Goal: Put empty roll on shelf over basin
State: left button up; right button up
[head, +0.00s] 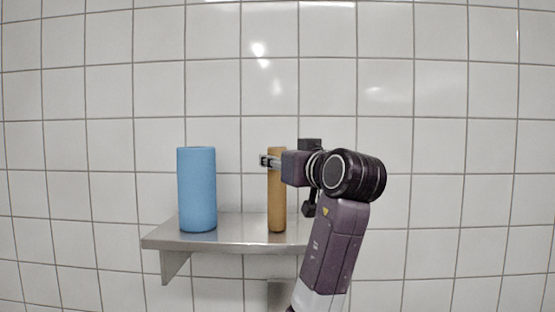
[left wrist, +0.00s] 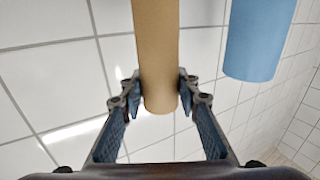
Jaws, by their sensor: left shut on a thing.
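The empty roll (head: 277,200) is a slim brown cardboard tube. It is upright over the middle of the metal shelf (head: 230,244) in the head view. Its lower end appears at the shelf surface, but I cannot tell whether it touches. My left gripper (head: 271,162) is shut on the roll near its upper end. In the left wrist view the roll (left wrist: 156,50) passes between the two fingers, which press on both sides near its end. My right gripper is not in view. The basin is not in view.
A thicker blue roll (head: 197,190) stands upright on the shelf, left of the brown one with a clear gap. It also shows in the left wrist view (left wrist: 258,40). A white tiled wall (head: 440,80) is behind the shelf. My arm hides the shelf's right end.

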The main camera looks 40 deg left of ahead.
pick_arm(q)
jog(key=shift+f, duration=0.15)
jog(key=o, duration=1.1)
jog(key=shift+o, duration=0.2)
jog(key=shift+r, duration=0.2)
jog(key=b+v, duration=0.7)
jog(key=v, duration=0.5)
